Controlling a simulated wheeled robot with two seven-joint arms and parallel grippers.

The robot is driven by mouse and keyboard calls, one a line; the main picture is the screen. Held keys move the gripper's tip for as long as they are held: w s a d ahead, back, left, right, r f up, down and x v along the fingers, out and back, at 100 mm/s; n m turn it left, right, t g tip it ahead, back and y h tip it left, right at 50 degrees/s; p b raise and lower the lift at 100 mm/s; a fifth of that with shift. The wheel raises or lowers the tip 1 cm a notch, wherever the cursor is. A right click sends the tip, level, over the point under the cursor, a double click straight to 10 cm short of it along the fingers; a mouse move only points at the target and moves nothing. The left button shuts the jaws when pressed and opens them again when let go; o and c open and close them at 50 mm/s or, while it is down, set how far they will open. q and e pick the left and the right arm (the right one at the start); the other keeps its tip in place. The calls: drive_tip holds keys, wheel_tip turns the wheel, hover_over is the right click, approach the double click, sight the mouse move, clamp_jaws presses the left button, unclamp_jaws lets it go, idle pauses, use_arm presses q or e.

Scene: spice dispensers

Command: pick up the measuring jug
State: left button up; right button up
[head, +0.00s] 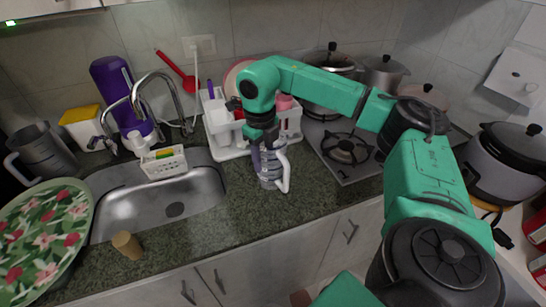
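A clear grey jug with a pale handle (271,172) stands upright on the dark counter, right of the sink and in front of the dish rack. My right gripper (264,146) points down at the top of this jug and overlaps its rim in the head view. Its fingertips are too small and covered to tell whether they are open or closed on the jug. A second, larger grey translucent jug (45,152) with a handle stands at the far left, by the wall. My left gripper is not in view.
The sink (150,207) with a tap lies to the left. A white dish rack (222,130) stands behind the clear jug, and a gas hob (345,150) is to its right. A small cork-coloured cylinder (127,244) stands near the front edge. The counter in front of the clear jug is free.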

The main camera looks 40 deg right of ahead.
clamp_jaws()
idle(1.4)
